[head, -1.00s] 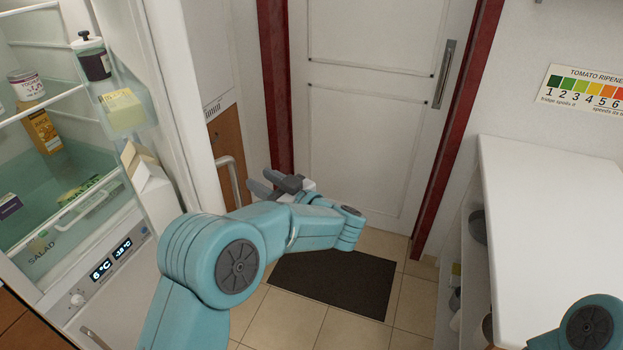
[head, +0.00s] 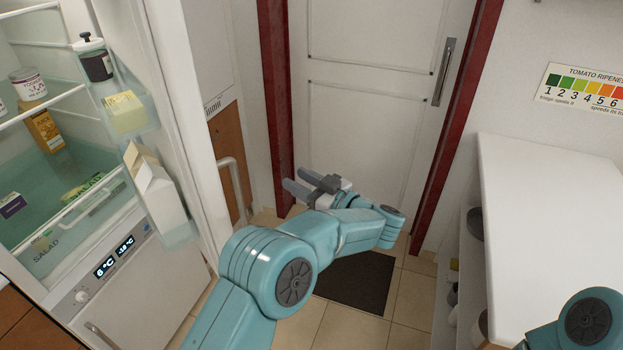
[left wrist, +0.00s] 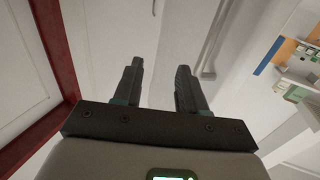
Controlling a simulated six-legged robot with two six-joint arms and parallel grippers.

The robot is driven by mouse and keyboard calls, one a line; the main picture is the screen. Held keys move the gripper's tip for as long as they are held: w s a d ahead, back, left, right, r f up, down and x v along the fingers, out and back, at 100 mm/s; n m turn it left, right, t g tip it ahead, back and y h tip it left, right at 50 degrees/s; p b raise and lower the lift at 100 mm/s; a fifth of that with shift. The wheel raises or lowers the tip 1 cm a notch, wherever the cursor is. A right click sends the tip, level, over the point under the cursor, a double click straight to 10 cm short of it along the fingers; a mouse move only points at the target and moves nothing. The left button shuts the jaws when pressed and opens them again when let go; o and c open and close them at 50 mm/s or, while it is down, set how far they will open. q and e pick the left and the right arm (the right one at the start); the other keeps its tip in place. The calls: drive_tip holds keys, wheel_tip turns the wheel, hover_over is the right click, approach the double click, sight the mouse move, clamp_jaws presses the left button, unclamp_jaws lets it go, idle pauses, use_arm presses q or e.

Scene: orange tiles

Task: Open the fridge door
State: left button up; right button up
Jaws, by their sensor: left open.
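The fridge door (head: 185,130) stands open at the left of the head view, its inner shelves facing the fridge inside. A long pale bar handle (head: 233,190) is on the door's outer side; a bar handle (left wrist: 213,38) also shows in the left wrist view. My left gripper (head: 297,182) is open and empty, to the right of the handle and apart from it. In the left wrist view the two dark fingers (left wrist: 158,80) are spread with nothing between them, left of the handle. My right gripper is out of view.
The lit fridge compartment (head: 60,150) holds jars and boxes. A carton (head: 158,190) stands in the door shelf. A white room door (head: 365,110) with a red frame is behind my gripper. A dark mat (head: 355,285) lies on the floor. A white counter (head: 550,220) is at right.

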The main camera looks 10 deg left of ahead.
use_arm(q)
drive_tip(key=shift+w+d, duration=0.15)
drive_tip(key=shift+d, duration=0.4)
drive_tip(key=shift+w+d, duration=0.15)
drive_tip(key=shift+d, duration=0.4)
drive_tip(key=shift+p, duration=0.35)
